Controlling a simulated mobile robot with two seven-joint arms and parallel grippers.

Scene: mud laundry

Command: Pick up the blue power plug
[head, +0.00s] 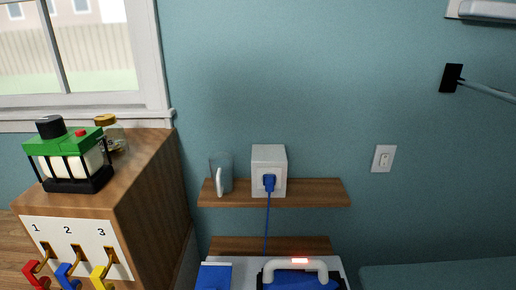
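The blue power plug (269,183) sits in the front face of a white socket box (268,160). The box stands on a wooden wall shelf (310,194). A blue cord (266,228) hangs from the plug, passes in front of the shelf and runs down toward a white and blue appliance (300,276) below. Neither of my grippers is in view.
A glass mug (221,173) stands on the shelf just left of the box. A wooden cabinet (140,180) at left bears a green-topped lantern-like item (68,155) and a jar (112,133). Numbered coloured hooks (68,272) stick out from its front. The shelf's right part is clear.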

